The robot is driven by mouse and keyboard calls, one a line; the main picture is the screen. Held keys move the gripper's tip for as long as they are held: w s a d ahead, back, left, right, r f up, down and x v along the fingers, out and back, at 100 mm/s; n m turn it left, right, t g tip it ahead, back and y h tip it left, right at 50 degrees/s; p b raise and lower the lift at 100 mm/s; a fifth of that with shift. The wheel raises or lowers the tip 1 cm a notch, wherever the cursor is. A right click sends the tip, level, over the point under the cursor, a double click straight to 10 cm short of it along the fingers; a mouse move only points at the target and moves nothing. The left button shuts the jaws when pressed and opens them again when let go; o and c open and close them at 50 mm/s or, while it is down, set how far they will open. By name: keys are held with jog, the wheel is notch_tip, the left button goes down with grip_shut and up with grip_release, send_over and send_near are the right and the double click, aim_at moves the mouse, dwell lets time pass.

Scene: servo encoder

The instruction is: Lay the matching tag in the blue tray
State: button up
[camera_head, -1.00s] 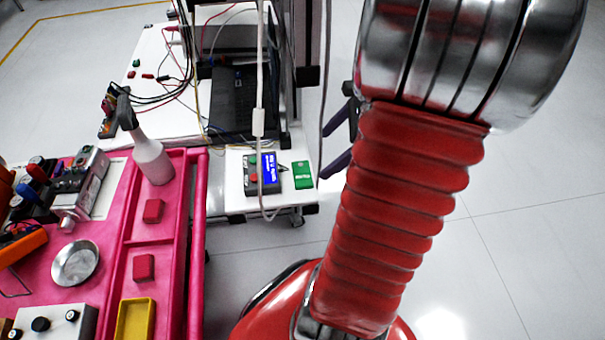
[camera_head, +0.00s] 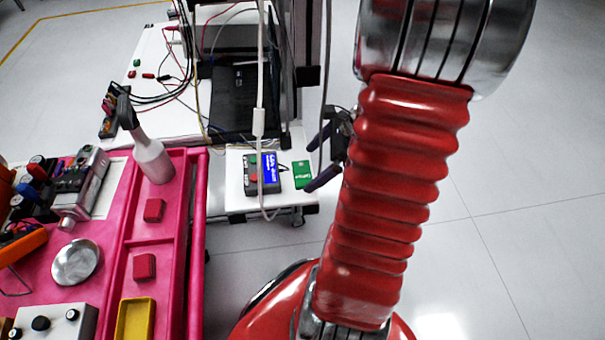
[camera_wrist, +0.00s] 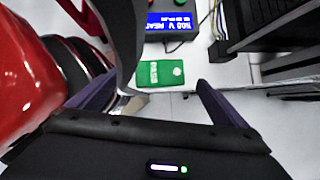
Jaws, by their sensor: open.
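A flat green tag (camera_head: 301,174) with pale lettering lies on the small white table, right of a grey box with a lit blue display (camera_head: 270,168). The tag (camera_wrist: 161,74) and display (camera_wrist: 168,22) also show in the wrist view; part of the display's text looks like "500 V". My gripper (camera_head: 311,167) is open and empty, its purple fingers just right of the tag. In the wrist view the tag appears between and beyond the fingertips (camera_wrist: 157,80). Two red blocks (camera_head: 154,210) (camera_head: 144,266) lie in the pink cart's channel. I see no blue tray.
The pink cart (camera_head: 110,250) at left carries a spray bottle (camera_head: 152,155), a metal dish (camera_head: 76,262), a yellow tray (camera_head: 135,318) and tools. A white cable (camera_head: 260,120) hangs before the display box. Wires and dark equipment crowd the table behind. Floor at right is clear.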

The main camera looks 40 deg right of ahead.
jog(key=shift+x, duration=1.4)
jog(key=shift+d, duration=0.1)
jog(key=shift+c, duration=0.4)
jog(key=c, duration=1.1)
jog(key=shift+c, duration=0.7)
jog(key=shift+r, duration=0.5)
notch_tip(320, 180, up, 3)
jog(key=shift+f, duration=0.15)
jog(key=s+d, duration=1.2)
jog(key=s, duration=0.1)
jog(key=shift+d, duration=0.3)
